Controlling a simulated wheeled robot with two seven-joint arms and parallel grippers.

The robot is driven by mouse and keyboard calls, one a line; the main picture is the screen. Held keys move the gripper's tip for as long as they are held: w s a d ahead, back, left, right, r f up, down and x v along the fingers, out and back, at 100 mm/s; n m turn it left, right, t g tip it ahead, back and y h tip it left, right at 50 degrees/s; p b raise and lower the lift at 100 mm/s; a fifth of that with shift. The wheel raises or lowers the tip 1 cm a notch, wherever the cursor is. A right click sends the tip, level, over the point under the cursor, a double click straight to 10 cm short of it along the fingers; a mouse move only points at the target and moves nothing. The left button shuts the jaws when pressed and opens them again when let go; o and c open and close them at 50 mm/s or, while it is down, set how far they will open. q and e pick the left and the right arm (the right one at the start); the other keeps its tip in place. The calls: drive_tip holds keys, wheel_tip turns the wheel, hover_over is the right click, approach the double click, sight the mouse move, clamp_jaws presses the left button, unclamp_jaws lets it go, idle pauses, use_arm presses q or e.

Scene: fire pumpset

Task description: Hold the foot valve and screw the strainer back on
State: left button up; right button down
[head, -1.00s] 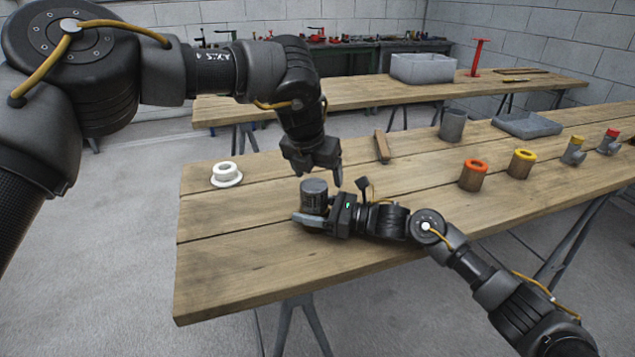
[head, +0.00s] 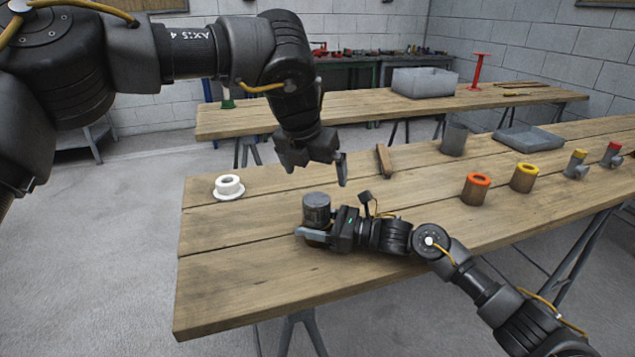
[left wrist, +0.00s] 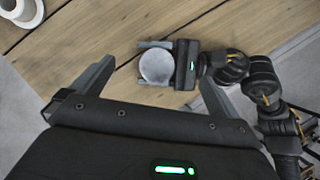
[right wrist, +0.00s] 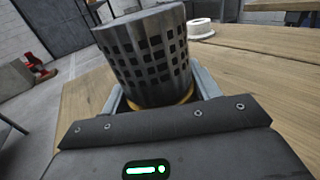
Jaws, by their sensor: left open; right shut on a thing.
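The strainer (head: 316,206) is a dark grey cylinder standing upright at the table's near side. In the right wrist view the strainer (right wrist: 148,58) shows rows of square holes, with a brass-coloured ring (right wrist: 185,97) under it. The ring looks like part of the foot valve; the rest is hidden. My right gripper (head: 312,236) is shut around this lower part, below the strainer. My left gripper (head: 316,172) is open and empty, above and apart from the strainer. In the left wrist view the round grey strainer top (left wrist: 156,67) lies between the spread fingers.
A white flanged ring (head: 228,187) lies on the table at left. A wooden block (head: 384,160), a grey cup (head: 453,139), a grey tray (head: 529,138), and orange-topped (head: 476,190) and yellow-topped (head: 524,177) cylinders stand right. The front left tabletop is clear.

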use_arm(q)
drive_tip(key=v, duration=0.6)
drive_tip(key=shift+r, duration=0.1)
use_arm(e)
drive_tip(key=shift+c, duration=1.4)
unclamp_jaws()
drive_tip(key=shift+d, duration=0.1)
drive_tip(key=b+v, duration=0.1)
drive_tip(key=v, duration=0.8)
drive_tip(key=shift+d, duration=0.15)
use_arm(q)
drive_tip(key=shift+f, duration=0.7)
use_arm(e)
drive_tip(key=shift+s+d, duration=0.25)
drive_tip(key=shift+d, duration=0.45)
